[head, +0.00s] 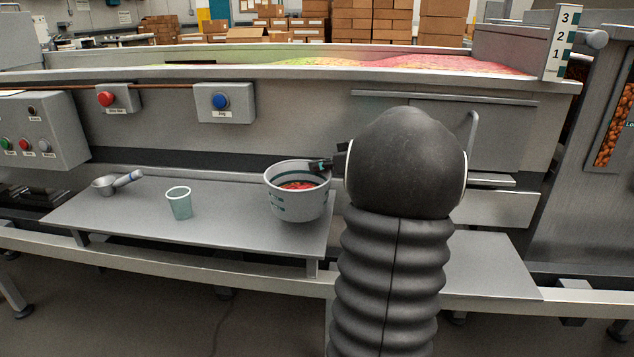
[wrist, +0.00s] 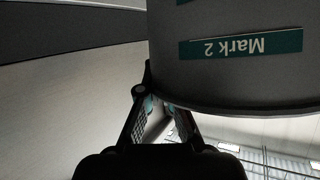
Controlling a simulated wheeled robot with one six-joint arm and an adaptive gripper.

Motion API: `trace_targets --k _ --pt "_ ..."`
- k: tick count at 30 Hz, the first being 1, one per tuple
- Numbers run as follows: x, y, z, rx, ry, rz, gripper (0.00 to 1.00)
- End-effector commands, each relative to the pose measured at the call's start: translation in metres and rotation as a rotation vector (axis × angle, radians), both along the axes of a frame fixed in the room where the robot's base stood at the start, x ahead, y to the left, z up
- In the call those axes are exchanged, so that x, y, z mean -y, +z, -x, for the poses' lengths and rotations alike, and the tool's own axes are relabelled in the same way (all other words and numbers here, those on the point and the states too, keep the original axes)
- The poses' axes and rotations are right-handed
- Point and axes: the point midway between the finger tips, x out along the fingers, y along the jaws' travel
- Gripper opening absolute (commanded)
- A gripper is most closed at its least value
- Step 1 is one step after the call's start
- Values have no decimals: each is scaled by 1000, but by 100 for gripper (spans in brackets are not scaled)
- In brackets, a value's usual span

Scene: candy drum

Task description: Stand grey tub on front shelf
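The grey tub (head: 297,207) has teal marks and red pieces inside. In the head view it is upright over the right end of the left part of the front shelf (head: 225,236). I cannot tell whether its base touches the shelf. My gripper (head: 322,165) is at the right side of its rim. In the wrist view the fingers (wrist: 160,95) pinch the rim edge, one on each side of the wall, with one tip hidden by the tub. The tub's wall there shows an upside-down "Mark 2" label (wrist: 241,45).
A translucent teal cup (head: 179,204) and a metal scoop (head: 107,186) are on the shelf to the left. Control boxes with a red button (head: 106,99) and a blue button (head: 220,101) are on the machine wall behind. My arm hides the shelf right of the tub.

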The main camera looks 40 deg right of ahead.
Motion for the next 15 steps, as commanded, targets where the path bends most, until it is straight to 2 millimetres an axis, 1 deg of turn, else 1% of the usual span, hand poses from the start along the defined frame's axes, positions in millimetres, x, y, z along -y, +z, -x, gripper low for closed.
trace_targets --k 3,7,12,15 --pt "0 -3 -6 2 0 0 0" --pt "1 -11 -7 0 -1 -3 0" --pt "0 -35 -6 -1 -1 -3 0" --pt "1 -43 -6 2 -2 -2 0"
